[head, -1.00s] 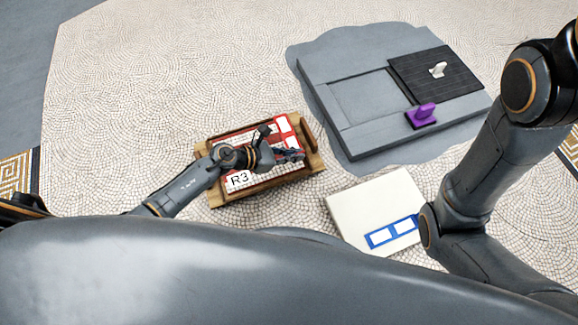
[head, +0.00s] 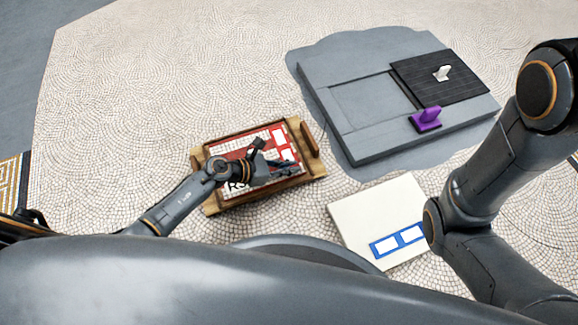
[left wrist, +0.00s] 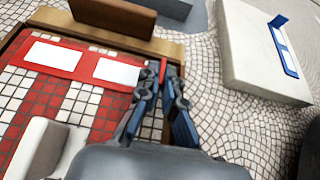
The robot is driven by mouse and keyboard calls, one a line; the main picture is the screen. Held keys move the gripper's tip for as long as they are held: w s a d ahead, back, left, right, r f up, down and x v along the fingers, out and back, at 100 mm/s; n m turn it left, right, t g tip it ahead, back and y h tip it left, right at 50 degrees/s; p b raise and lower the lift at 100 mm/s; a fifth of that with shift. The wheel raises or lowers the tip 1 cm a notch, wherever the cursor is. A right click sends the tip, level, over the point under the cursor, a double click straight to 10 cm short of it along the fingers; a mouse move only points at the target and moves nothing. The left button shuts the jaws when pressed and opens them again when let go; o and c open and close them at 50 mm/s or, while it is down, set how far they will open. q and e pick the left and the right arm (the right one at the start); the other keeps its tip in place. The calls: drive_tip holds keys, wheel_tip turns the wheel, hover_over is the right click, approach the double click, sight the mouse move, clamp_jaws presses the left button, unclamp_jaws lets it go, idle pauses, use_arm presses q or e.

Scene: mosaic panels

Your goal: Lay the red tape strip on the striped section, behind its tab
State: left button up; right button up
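The red tape strip (head: 283,146), a red band with white windows, lies flat across the right end of the red-and-white striped section (head: 232,150). In the left wrist view the strip (left wrist: 75,62) crosses the top of the striped section (left wrist: 62,105), with a thin upright red tab at its right end. The section has a grey-white raised tab (left wrist: 38,145) at lower left. My left gripper (head: 275,162) is low over the tray's near right part. In the left wrist view its fingers (left wrist: 165,92) are apart, with the red tab between or just beyond the tips. My right gripper is out of view.
The section sits in a wooden tray (head: 313,163) with raised end handles. A pale block (head: 365,206) with a blue strip (head: 398,240) is to the right. A grey slab (head: 360,145) behind carries a dark panel and purple tab. Patterned floor lies between them.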

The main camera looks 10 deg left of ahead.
use_arm(q)
drive_tip(key=o, duration=0.3)
drive_tip(key=shift+r, duration=0.15)
